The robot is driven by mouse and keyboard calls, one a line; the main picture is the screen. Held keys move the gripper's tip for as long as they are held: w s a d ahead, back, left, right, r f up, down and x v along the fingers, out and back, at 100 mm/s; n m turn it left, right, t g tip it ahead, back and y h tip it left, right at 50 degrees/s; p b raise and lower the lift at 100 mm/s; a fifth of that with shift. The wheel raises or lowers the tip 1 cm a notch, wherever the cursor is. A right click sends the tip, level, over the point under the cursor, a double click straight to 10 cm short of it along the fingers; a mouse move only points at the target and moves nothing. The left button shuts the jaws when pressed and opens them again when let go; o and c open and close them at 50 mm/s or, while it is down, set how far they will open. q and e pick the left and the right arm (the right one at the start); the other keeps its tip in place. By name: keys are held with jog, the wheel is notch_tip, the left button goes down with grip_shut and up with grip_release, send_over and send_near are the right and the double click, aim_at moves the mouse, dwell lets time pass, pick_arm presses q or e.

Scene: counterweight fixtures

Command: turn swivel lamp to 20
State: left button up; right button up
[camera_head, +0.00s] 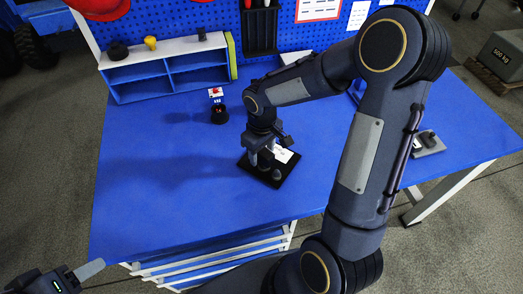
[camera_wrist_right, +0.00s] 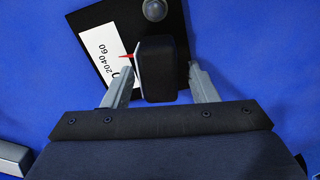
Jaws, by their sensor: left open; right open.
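The swivel lamp's black base plate (camera_head: 246,169) lies on the blue table under my right gripper (camera_head: 262,158). In the right wrist view, the black block-shaped lamp head (camera_wrist_right: 160,85) stands between the two fingers of my right gripper (camera_wrist_right: 162,70). The fingers are open, one on each side, with a visible gap on the right; contact on the left is unclear. A white scale card (camera_wrist_right: 105,45) shows 20, 40 and 60. A red pointer (camera_wrist_right: 126,56) points left over the card; its exact reading is unclear. My left gripper (camera_head: 84,278) is open and empty at the lower left.
A round grey knob (camera_wrist_right: 155,10) sits on the plate. A blue-and-grey shelf (camera_head: 165,68) is at the back left, and another grey fixture (camera_head: 428,146) is at the right. The table's left part is clear.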

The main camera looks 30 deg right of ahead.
jog(key=shift+f, duration=0.1)
jog(key=c, duration=0.9)
jog(key=n, duration=0.4)
jog(key=shift+s+a, duration=0.1)
jog(key=shift+a, duration=0.05)
jog(key=o, duration=0.9)
